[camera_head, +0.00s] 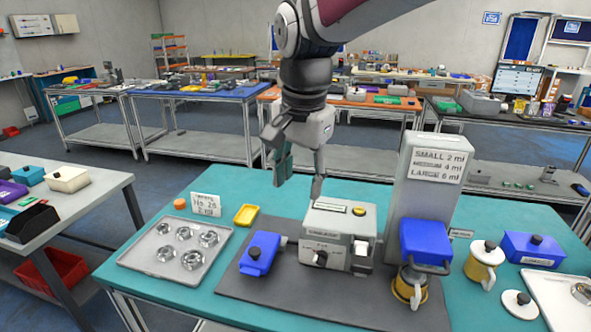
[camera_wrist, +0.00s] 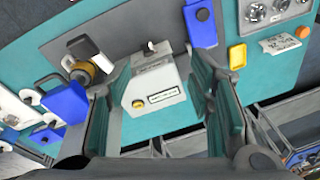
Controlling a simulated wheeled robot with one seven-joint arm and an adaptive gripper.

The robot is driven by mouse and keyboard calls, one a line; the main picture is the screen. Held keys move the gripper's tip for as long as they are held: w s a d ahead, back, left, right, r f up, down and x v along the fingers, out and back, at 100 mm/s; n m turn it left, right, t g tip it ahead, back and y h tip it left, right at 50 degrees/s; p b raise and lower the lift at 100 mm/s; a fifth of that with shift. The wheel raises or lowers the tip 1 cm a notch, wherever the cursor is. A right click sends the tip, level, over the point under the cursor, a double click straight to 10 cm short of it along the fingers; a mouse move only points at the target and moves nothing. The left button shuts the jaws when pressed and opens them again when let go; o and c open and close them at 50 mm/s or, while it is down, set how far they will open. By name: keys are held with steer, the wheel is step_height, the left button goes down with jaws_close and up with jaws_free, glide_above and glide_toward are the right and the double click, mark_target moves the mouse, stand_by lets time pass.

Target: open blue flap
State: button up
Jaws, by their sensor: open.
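A blue flap-like cover (camera_head: 425,240) sits at the front of a tall grey stand (camera_head: 425,190), above a gold and black jar (camera_head: 409,288). The cover looks lowered. A second blue part (camera_head: 260,254) with a black knob lies at the left of a grey and white device (camera_head: 339,232); it also shows in the wrist view (camera_wrist: 201,25). I cannot tell for certain which one the task means. My gripper (camera_head: 301,180) is open and empty, pointing down above and behind the device. In the wrist view, the device (camera_wrist: 155,85) shows between my fingers.
A metal tray (camera_head: 150,262) with several round parts and a small yellow tray (camera_head: 246,214) stand left. The dark mat's front (camera_head: 310,295) is clear.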

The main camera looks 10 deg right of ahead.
steer(key=shift+s+d+r+n, duration=0.3)
steer(key=shift+s+d+r, duration=0.15)
steer(key=shift+s, duration=0.15)
steer(key=shift+f, duration=0.1)
